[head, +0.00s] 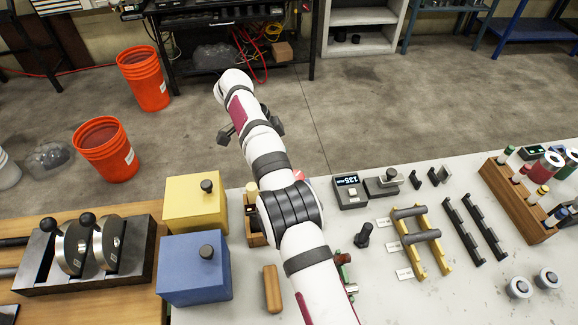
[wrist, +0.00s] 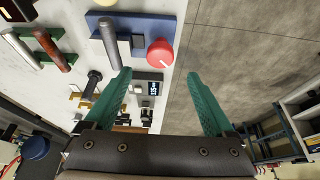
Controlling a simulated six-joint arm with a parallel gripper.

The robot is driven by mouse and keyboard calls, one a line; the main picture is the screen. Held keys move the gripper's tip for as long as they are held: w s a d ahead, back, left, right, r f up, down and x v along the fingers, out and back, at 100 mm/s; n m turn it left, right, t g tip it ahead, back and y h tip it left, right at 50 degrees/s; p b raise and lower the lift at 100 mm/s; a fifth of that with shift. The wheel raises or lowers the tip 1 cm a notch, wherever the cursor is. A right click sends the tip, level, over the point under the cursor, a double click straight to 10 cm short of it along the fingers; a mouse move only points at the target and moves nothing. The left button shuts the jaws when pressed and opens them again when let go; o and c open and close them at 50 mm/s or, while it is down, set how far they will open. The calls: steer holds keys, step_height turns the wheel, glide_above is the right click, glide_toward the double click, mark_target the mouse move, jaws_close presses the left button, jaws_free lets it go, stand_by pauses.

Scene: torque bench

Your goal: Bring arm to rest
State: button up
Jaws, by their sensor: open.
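My gripper (wrist: 158,74) shows in the wrist view with its two green fingers spread wide and nothing between them. Beyond the fingers are the pale bench top and the grey floor, with the bench edge running between them. In the head view my white arm reaches from the bottom edge up and to the left, past the bench's far side. Dark parts at its wrist stick out on both sides, over the floor. The fingertips are hidden there by the arm.
In the head view, a yellow box (head: 192,206) and a blue box (head: 193,275) stand left of my arm. A display unit (head: 349,191), yellow rack (head: 421,244) and wooden holder (head: 517,205) stand to the right. A red knob (wrist: 160,53) shows in the wrist view. Orange buckets (head: 104,154) stand on the floor.

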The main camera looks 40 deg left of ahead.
steer(key=shift+r, duration=0.1)
stand_by(0.3)
steer(key=d+r+n+g+y, duration=0.1)
steer(key=d+r, duration=0.6)
steer(key=d, duration=0.4)
steer(key=d+r+n+g, duration=0.1)
steer(key=d+r+g, duration=0.1)
steer(key=d+r, duration=0.6)
steer(key=s+d+f+n+y, duration=0.1)
steer(key=s+d+y, duration=0.2)
steer(key=s+d, duration=1.45)
steer(key=s+d+f+y, duration=0.1)
steer(key=s+f, duration=0.3)
steer(key=s, duration=0.3)
steer(key=shift+s+d+f+n, duration=0.2)
steer(key=shift+s+d+n, duration=0.05)
steer(key=shift+s+n, duration=0.05)
